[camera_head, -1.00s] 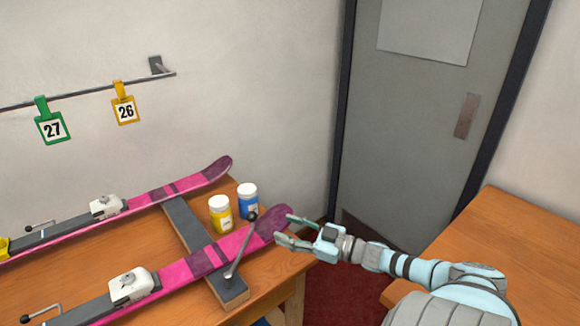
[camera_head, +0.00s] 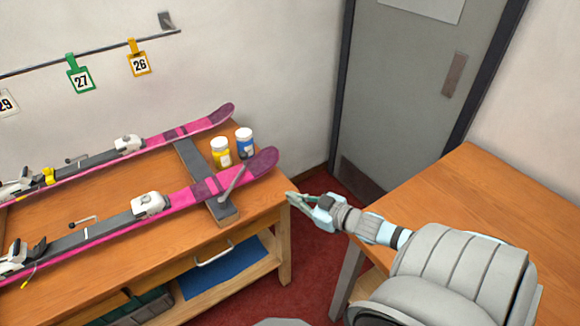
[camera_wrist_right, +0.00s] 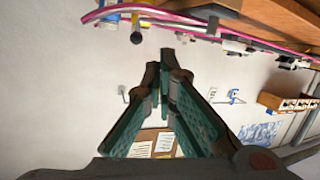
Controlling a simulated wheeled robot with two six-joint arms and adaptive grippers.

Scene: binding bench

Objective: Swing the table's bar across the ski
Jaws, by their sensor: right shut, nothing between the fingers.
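The near pink ski (camera_head: 185,201) lies along the wooden bench, its tip pointing right. A thin grey bar (camera_head: 233,183) at the near end of the dark grey cross support (camera_head: 190,160) slants over this ski near its tip; I cannot tell whether it touches the ski. In the right wrist view a dark knob (camera_wrist_right: 136,38) shows by the pink ski edge (camera_wrist_right: 190,22). My right gripper (camera_head: 290,197) is shut and empty, just off the bench's right end, apart from the bar and ski. My left gripper is out of view.
A second pink ski (camera_head: 180,131) lies behind. A yellow jar (camera_head: 220,153) and a blue jar (camera_head: 245,144) stand between the ski tips. Another wooden table (camera_head: 490,215) stands at the right. Red floor (camera_head: 308,240) shows in the gap between.

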